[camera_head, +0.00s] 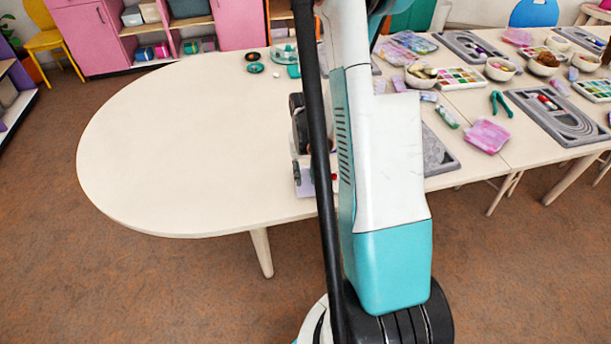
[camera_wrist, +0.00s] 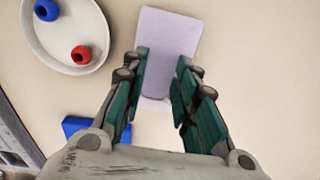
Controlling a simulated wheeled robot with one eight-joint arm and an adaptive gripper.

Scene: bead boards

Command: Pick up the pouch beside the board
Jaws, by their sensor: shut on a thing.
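A flat pale lavender pouch (camera_wrist: 168,28) lies between the fingers of my gripper (camera_wrist: 162,60) in the wrist view, with its far end reaching past the fingertips. My gripper is shut on it, a finger at each side. In the head view a bit of the lavender pouch (camera_head: 304,183) shows beside my arm, near the front edge of the rounded table; my arm hides most of it. A grey bead board (camera_head: 438,157) shows partly to the right of my arm. A grey edge (camera_wrist: 14,135), perhaps of a board, is at the lower left of the wrist view.
A white round dish (camera_wrist: 66,62) with a blue bead (camera_wrist: 47,10) and a red bead (camera_wrist: 81,54) is left of the pouch. A blue thing (camera_wrist: 85,127) lies by my left finger. The table's left half (camera_head: 180,150) is clear. Bowls, boards and trays crowd the right tables.

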